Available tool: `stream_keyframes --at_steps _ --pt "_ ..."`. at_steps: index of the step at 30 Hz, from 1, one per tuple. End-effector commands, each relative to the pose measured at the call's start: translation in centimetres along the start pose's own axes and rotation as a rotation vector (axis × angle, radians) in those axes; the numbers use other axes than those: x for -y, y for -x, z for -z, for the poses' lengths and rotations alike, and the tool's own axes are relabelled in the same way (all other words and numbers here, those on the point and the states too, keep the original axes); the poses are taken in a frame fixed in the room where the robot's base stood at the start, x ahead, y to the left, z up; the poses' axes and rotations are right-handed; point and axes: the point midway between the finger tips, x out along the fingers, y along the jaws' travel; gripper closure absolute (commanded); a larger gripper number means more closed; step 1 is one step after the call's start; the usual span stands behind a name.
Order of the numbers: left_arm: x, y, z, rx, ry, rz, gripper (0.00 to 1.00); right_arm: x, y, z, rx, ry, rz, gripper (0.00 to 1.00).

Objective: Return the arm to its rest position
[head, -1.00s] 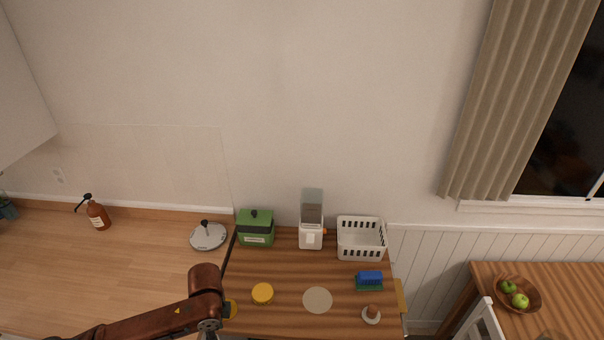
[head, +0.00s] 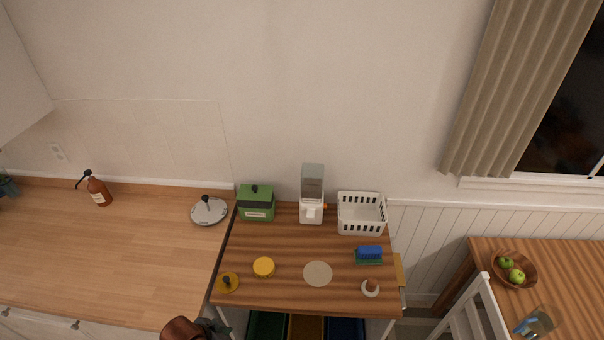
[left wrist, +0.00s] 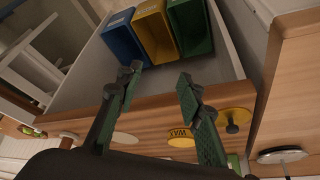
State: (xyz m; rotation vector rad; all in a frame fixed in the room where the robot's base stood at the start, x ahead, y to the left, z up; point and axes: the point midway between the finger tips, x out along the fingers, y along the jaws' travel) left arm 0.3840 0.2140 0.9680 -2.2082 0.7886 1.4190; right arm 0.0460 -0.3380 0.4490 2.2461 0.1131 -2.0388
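My left arm (head: 182,330) shows only as a reddish-brown link at the bottom edge of the head view, below the wooden cart top (head: 290,295). The left gripper's dark body shows partly beside it. In the left wrist view the left gripper (left wrist: 160,75) has its two green-padded fingers spread apart, with nothing between them. Its fingers appear in front of the cart edge and coloured bins. My right gripper is in neither view.
On the cart are a green box (head: 256,207), a white dispenser (head: 311,211), a white basket (head: 361,225), a blue brush (head: 369,254) and yellow lids (head: 264,267). Blue, yellow and green bins (left wrist: 190,27) sit below. A wooden counter (head: 110,255) lies left.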

Motion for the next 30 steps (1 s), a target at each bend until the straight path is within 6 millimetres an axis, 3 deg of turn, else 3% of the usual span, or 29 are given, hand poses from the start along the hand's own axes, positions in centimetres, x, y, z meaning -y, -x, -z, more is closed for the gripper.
stream_keyframes --at_steps 3,17,26,30 --pt "0.7 0.3 -4.7 0.007 0.203 0.065 0.66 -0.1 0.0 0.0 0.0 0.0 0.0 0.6" --pt "1.9 3.8 -19.3 0.13 0.635 0.3 0.66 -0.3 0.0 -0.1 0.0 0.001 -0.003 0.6" --pt "2.6 -5.2 -22.0 0.161 0.631 0.281 0.66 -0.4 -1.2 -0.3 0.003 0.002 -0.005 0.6" --pt "2.4 -10.7 -24.0 0.178 0.626 0.265 0.66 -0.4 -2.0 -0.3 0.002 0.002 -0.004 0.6"
